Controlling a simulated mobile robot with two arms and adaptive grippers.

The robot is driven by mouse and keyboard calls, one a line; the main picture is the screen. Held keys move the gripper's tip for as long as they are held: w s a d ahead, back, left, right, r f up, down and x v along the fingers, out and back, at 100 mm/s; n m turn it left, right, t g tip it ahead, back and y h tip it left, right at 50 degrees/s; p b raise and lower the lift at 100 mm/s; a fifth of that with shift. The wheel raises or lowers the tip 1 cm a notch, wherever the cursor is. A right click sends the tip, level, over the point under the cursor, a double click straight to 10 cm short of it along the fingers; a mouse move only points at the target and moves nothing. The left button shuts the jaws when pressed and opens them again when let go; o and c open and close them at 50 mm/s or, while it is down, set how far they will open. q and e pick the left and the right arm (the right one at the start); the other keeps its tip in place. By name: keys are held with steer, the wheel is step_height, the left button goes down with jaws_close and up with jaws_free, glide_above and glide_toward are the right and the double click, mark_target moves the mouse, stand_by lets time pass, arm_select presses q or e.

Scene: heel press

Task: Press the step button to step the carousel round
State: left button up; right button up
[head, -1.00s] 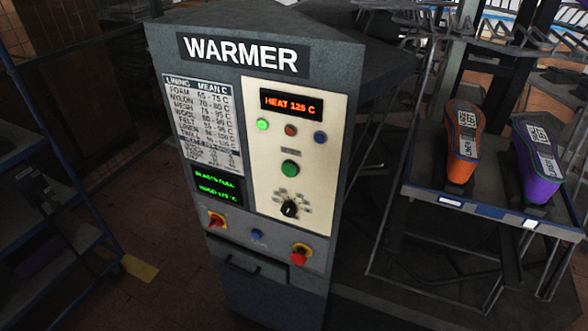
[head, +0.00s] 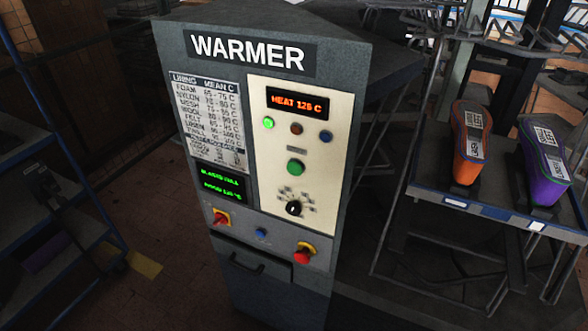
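A grey cabinet marked WARMER (head: 345,130) stands in the middle of the head view. Its cream panel (head: 265,185) carries a red display (head: 299,104) reading about HEAT 125 C, a lit green lamp (head: 268,123), a dark orange lamp (head: 296,128) and a blue one (head: 326,136). Below them are a green button (head: 295,167) and a black selector knob (head: 293,208). A small blue button (head: 261,233) sits between two red knobs (head: 220,217) (head: 303,254) lower down. I cannot read any label naming a step button. Neither gripper is in view.
At the right, a rack with a blue-edged shelf (head: 478,208) holds an orange shoe form (head: 465,168) and a purple one (head: 546,188). Blue-framed shelving (head: 45,195) stands at the left. Brick floor (head: 170,215) lies open between the shelving and the cabinet.

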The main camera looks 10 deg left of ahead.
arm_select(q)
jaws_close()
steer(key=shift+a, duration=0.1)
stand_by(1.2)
